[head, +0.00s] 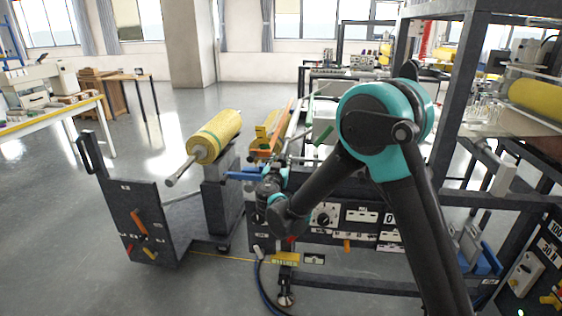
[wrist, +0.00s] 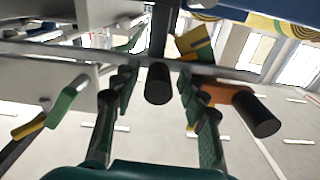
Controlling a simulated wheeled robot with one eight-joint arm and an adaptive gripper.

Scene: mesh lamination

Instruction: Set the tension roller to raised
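My gripper (wrist: 158,92) is open in the wrist view, with one dark padded finger on each side. A black round-ended handle (wrist: 157,84) on a dark bar shows between the fingers, with a gap on both sides. I cannot tell how near it is in depth, or whether it belongs to the tension roller. A pale metal rod crosses behind it. In the head view my gripper (head: 268,183) is beside the front left of the machine, partly hidden by my arm. The tension roller cannot be picked out for certain, nor its position.
A green handle (wrist: 70,100) is left of the fingers, and an orange lever with a black end (wrist: 254,112) is right. A yellow roll (head: 218,135) sits on a stand by a dark cart (head: 150,225). A control panel (head: 350,215) is right of my gripper. Floor at left is clear.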

